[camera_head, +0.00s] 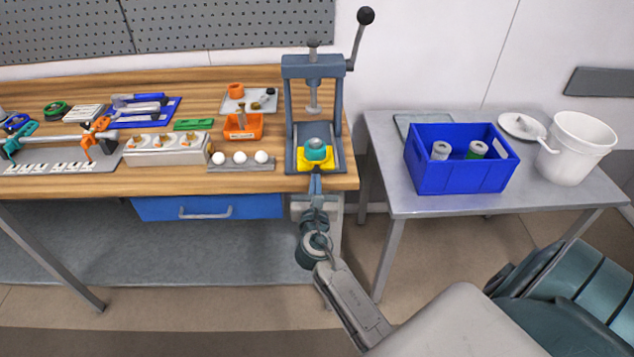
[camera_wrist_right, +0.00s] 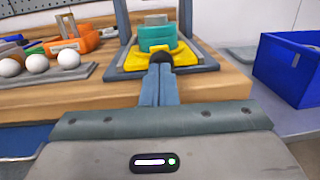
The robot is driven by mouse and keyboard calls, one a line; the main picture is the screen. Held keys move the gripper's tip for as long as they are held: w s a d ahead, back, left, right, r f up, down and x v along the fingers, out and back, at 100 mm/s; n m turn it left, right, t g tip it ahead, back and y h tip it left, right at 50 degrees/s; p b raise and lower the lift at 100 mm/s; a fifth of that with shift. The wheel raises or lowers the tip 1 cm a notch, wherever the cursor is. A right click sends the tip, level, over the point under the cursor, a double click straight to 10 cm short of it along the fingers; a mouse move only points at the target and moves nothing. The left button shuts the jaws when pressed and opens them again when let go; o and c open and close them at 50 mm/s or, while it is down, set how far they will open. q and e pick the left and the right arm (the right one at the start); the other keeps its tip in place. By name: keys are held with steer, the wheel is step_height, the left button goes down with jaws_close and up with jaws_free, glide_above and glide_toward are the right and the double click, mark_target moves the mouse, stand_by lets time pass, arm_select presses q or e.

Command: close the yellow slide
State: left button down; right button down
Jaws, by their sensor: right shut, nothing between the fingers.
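The yellow slide (camera_head: 316,164) lies on the base of the blue-grey press (camera_head: 290,110), low between its two uprights. A teal round part (camera_head: 316,150) with a grey top sits on the slide. My right gripper (camera_head: 315,180) is in front of the slide, its fingers shut with nothing between them. In the right wrist view the fingertips (camera_wrist_right: 160,72) are at the slide's (camera_wrist_right: 135,62) front edge, by a dark knob (camera_wrist_right: 160,57); I cannot tell whether they touch. My left gripper is not in view.
White balls (camera_head: 240,158) on a grey strip and an orange holder (camera_head: 243,127) stand left of the press. A blue crate (camera_head: 460,175) and a white bucket (camera_head: 577,148) stand on the grey side table. A gap separates the bench and this table.

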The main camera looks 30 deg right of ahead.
steer(key=x, duration=0.3)
steer(key=shift+w+d, duration=0.1)
steer(key=shift+w, duration=0.2)
steer(key=shift+w+d+f, duration=0.15)
steer(key=shift+w, duration=0.1)
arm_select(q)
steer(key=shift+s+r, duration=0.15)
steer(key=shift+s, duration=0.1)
arm_select(e)
steer(key=shift+s, duration=0.15)
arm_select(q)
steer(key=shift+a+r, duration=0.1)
